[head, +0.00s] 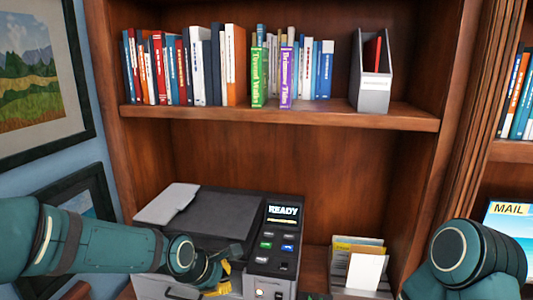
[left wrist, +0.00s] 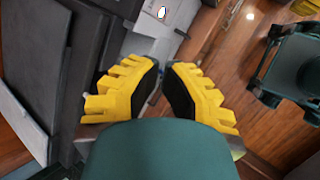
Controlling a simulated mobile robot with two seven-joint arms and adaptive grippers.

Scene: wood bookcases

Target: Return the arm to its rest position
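My left arm reaches in from the left in the head view, bent low across the front of a dark printer (head: 210,214). My left gripper (head: 226,279) is in front of the printer's lower front, beside its button panel. In the left wrist view my left gripper (left wrist: 162,68) has its yellow, black-padded fingers angled inward, tips almost meeting, with nothing held between them. Part of my right arm shows at the lower right of the head view. Its gripper is out of view.
The printer's panel screen (head: 283,210) reads READY. A paper holder (head: 355,292) stands to its right. A shelf (head: 280,115) above holds books and a grey file holder (head: 374,92). Framed pictures hang on the left wall. The bookcase space above the printer is clear.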

